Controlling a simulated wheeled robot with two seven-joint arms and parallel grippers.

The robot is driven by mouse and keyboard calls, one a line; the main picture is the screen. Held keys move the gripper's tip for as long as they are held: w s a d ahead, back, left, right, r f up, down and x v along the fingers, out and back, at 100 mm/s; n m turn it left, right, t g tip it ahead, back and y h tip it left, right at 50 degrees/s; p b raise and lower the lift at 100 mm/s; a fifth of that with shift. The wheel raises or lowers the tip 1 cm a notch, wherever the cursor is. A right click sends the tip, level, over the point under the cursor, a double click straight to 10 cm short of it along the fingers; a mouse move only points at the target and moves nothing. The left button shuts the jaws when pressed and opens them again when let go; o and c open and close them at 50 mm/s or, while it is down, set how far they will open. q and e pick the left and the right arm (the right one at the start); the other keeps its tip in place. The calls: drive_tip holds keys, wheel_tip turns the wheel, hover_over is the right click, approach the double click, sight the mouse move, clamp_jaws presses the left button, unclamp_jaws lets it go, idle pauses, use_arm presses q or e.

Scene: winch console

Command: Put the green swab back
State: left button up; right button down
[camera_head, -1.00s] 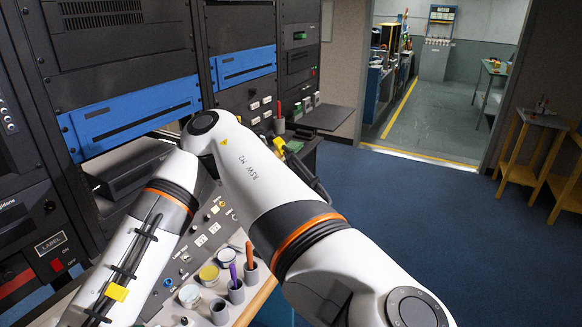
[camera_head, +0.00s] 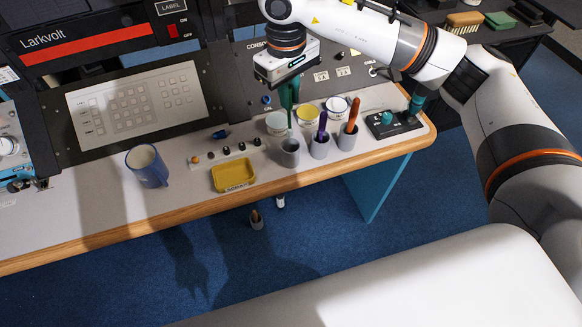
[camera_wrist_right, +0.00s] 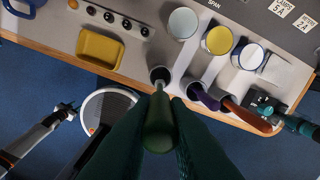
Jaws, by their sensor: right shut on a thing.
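My right gripper (camera_head: 290,98) is shut on the green swab (camera_head: 290,122) and holds it upright over the leftmost grey cup (camera_head: 290,154). In the right wrist view the swab's thick green end (camera_wrist_right: 158,125) lies between the dark fingers, in line with the same cup (camera_wrist_right: 160,74). The swab's lower end reaches the cup's mouth; I cannot tell how far it is inside. A purple swab (camera_head: 322,124) and an orange swab (camera_head: 352,115) stand in the two neighbouring grey cups.
Several round pots stand behind the cups, including a yellow-filled one (camera_head: 307,113). A yellow tray (camera_head: 234,176) and a blue mug (camera_head: 147,165) are to the left. A black block with teal knobs (camera_head: 394,124) is at the right. The desk's wooden front edge (camera_head: 200,207) is close to the cups.

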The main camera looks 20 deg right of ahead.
sight(291, 127)
drive_tip(key=shift+w+d+f, duration=0.15)
drive_tip(key=shift+d+f, duration=0.05)
drive_tip(key=shift+f, duration=0.2)
drive_tip(key=shift+m, duration=0.3)
wheel_tip(291, 127, down, 5)
drive_tip(key=shift+d+f+p, duration=0.1)
drive_tip(key=shift+p, duration=0.5)
drive_tip(key=shift+f, duration=0.6)
wheel_tip(291, 127, down, 3)
drive_tip(key=shift+f+p, duration=0.1)
drive_tip(key=shift+p, duration=0.25)
use_arm(q)
drive_tip(key=shift+d+r, duration=0.4)
drive_tip(key=shift+r, duration=0.3)
use_arm(e)
drive_tip(key=shift+f, duration=0.15)
drive_tip(key=c, duration=1.4)
unclamp_jaws()
use_arm(q)
drive_tip(key=shift+w+a+f, duration=0.1)
drive_tip(key=shift+a+f, duration=0.05)
drive_tip(key=shift+f, duration=0.05)
